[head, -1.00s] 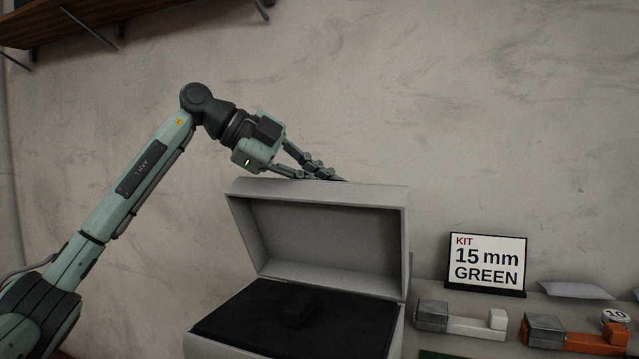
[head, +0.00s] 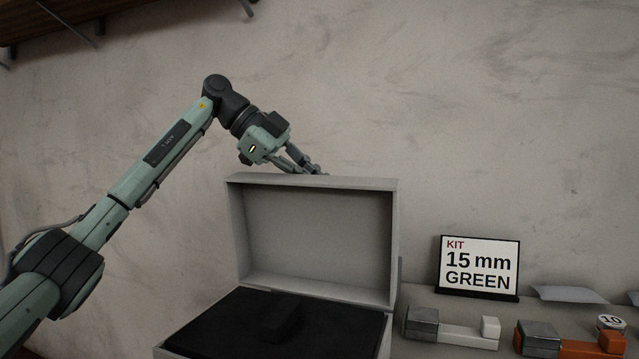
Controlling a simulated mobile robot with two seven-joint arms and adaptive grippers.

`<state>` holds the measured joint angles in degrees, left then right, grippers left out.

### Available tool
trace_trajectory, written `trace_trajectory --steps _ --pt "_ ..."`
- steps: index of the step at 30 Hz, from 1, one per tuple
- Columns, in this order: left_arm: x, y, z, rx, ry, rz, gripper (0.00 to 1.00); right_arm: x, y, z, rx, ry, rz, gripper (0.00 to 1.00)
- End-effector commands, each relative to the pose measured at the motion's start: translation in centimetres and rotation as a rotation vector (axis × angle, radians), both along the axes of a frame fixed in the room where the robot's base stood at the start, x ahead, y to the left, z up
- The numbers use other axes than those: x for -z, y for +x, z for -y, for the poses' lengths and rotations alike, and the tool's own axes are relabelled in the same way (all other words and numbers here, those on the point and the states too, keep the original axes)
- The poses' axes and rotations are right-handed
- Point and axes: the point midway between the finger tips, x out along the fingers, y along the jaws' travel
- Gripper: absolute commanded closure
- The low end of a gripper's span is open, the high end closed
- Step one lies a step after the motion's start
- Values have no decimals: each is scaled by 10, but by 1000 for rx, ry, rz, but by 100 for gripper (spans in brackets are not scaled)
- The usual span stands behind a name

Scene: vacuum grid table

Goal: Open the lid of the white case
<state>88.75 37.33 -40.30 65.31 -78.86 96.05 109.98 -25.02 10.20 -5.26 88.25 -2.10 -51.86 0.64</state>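The white case (head: 374,345) stands at the lower middle of the head view. Its lid (head: 318,181) is raised, standing about upright at the back, with its hollow inside facing me. A black foam bed with a small dark block (head: 282,318) shows inside the case. My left gripper (head: 318,171) is at the top edge of the lid, above its middle. Its fingertips are partly hidden behind the lid edge, so I cannot tell whether they touch it or how far apart they are. My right gripper is not in view.
A sign reading "KIT 15 mm GREEN" (head: 479,267) stands right of the case. A grey and white clamp-like piece (head: 455,330), an orange one (head: 565,342), a round tag marked 10 (head: 610,322) and a grey pouch (head: 570,294) lie there. A shelf (head: 60,18) hangs upper left.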

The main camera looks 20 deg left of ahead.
Motion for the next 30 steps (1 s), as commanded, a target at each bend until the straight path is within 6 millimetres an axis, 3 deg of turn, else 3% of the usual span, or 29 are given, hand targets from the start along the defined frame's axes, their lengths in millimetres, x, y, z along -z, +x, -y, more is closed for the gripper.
trace_trajectory --steps 3,4,6,17,22,30 --pt "5 7 -1 -17 -3 6 100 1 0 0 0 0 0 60" --pt "5 7 -1 -17 -3 6 89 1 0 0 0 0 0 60" --pt "5 7 -1 -17 -3 6 81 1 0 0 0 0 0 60" --pt "5 6 -3 -18 -1 3 81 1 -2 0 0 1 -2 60" --pt "-12 -1 -21 -21 -3 7 81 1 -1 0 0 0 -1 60" --pt "-58 -22 -62 -18 -10 18 81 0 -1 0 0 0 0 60"
